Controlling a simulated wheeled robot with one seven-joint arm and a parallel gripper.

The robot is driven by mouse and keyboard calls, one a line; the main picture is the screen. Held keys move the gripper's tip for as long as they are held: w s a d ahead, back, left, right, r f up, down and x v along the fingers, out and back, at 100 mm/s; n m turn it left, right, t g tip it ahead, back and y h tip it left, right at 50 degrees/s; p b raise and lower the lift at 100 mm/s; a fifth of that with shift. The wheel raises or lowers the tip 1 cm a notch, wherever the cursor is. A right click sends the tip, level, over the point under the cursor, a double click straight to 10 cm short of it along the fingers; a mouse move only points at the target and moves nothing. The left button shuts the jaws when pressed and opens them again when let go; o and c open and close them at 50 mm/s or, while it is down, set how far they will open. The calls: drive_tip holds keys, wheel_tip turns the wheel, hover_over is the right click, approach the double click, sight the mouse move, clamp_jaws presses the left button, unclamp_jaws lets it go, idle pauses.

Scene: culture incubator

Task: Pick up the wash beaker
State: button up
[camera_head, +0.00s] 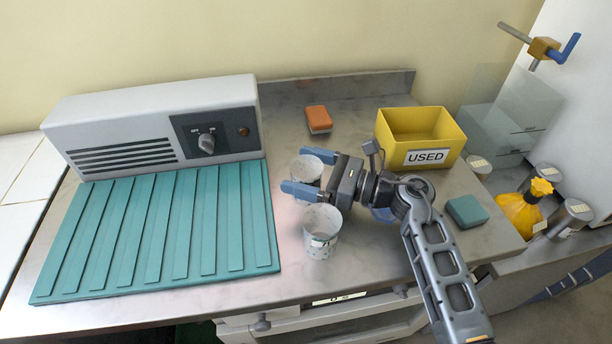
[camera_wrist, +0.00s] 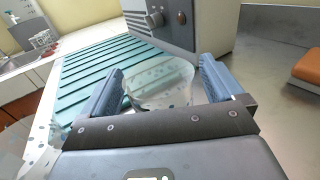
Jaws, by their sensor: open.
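Two pale speckled beakers stand on the steel worktop. The farther beaker (camera_head: 305,169) is beside the grey unit, and in the wrist view this beaker (camera_wrist: 160,85) shows between my fingers. The nearer beaker (camera_head: 320,240) has a label on its side and stands just in front of my near finger; part of a clear speckled vessel also shows at the left edge of the wrist view. I cannot tell which one is the wash beaker. My gripper (camera_head: 303,172) is open, its blue fingers on either side of the farther beaker. Finger contact cannot be told.
A grey unit with a dial (camera_head: 150,128) stands behind a teal ribbed mat (camera_head: 160,235). A yellow bin marked USED (camera_head: 395,150), an orange sponge (camera_head: 318,119) and a teal sponge (camera_head: 467,211) are on the worktop. A blue round thing (camera_head: 383,214) is partly hidden by my arm.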

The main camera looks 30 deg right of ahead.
drive_tip(key=shift+w+a, duration=0.1)
drive_tip(key=shift+a, duration=0.05)
drive_tip(key=c, duration=1)
drive_tip(key=shift+c, duration=0.2)
drive_tip(key=shift+r, duration=0.15)
